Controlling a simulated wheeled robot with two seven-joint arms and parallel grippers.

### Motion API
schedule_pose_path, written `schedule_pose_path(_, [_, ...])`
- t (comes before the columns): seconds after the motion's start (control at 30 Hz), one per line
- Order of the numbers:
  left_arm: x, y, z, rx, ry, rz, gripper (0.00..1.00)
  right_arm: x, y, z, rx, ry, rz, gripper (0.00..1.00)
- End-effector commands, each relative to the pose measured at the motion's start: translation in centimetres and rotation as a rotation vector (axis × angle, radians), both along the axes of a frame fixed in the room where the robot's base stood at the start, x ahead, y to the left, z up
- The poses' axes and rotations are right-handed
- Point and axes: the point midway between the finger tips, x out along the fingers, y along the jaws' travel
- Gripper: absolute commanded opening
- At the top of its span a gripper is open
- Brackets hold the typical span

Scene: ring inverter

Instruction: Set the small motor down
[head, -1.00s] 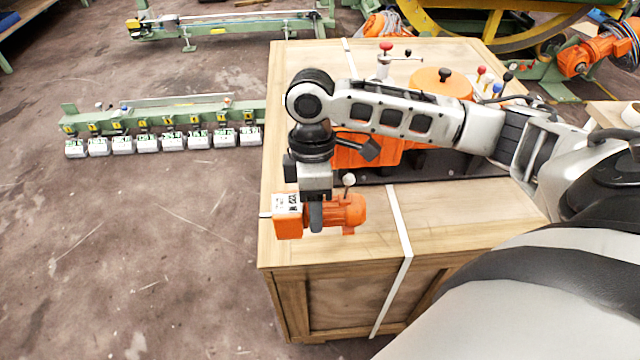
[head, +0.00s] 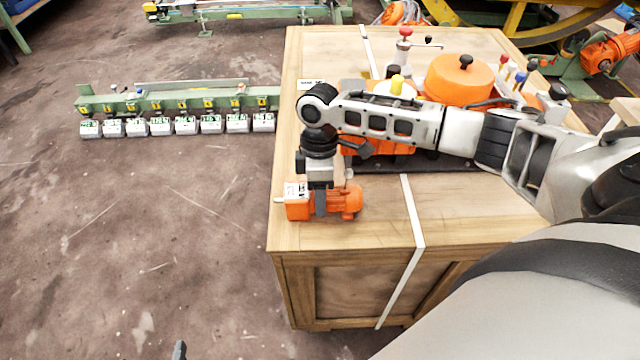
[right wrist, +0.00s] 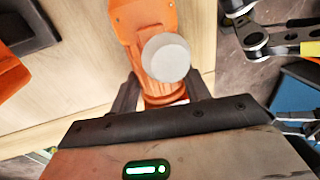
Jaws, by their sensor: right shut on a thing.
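The small motor (head: 346,202) is orange with a white-labelled box at its left end. My right gripper (head: 320,207) points down and is shut around its middle. The motor is over the near left part of the wooden crate's top (head: 375,225); whether its underside touches the wood I cannot tell. In the right wrist view the orange motor (right wrist: 143,20) lies between the dark fingers, with a round grey knob (right wrist: 166,57) in front of it. A small dark tip (head: 180,350) at the head view's bottom edge may be my left gripper; its jaws do not show.
Behind my right arm, a larger machine with an orange round cover (head: 465,78) and several coloured knobs stands on the crate. A white strap (head: 413,215) crosses the crate right of the motor. A green rail with several grey boxes (head: 185,125) lies left on the floor.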

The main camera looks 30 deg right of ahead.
Motion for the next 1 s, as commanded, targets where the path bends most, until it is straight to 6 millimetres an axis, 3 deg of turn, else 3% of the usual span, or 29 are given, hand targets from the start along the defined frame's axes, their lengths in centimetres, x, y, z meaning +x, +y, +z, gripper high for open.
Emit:
schedule_pose_path(0.37, [-0.1,0.0,0.0,0.0,0.003,0.0,0.8,0.2,0.1,-0.1,0.003,-0.005,-0.001,0.0])
schedule_pose_path(0.4, [-0.1,0.0,-0.1,0.0,0.003,0.001,0.8,0.0,0.0,-0.3,0.001,-0.001,0.0,0.55])
schedule_pose_path(0.47, [-0.1,0.0,-0.1,0.001,0.004,0.001,0.8,0.0,0.0,-0.3,0.001,-0.001,0.0,0.69])
schedule_pose_path(0.77, [-0.1,0.0,-0.2,0.001,0.006,0.001,0.8,0.0,0.0,-0.1,0.0,-0.001,0.0,0.69])
schedule_pose_path(1.0, [-0.1,0.1,0.0,0.004,0.006,0.0,0.8,0.6,-0.3,3.1,0.002,-0.005,-0.002,0.69])
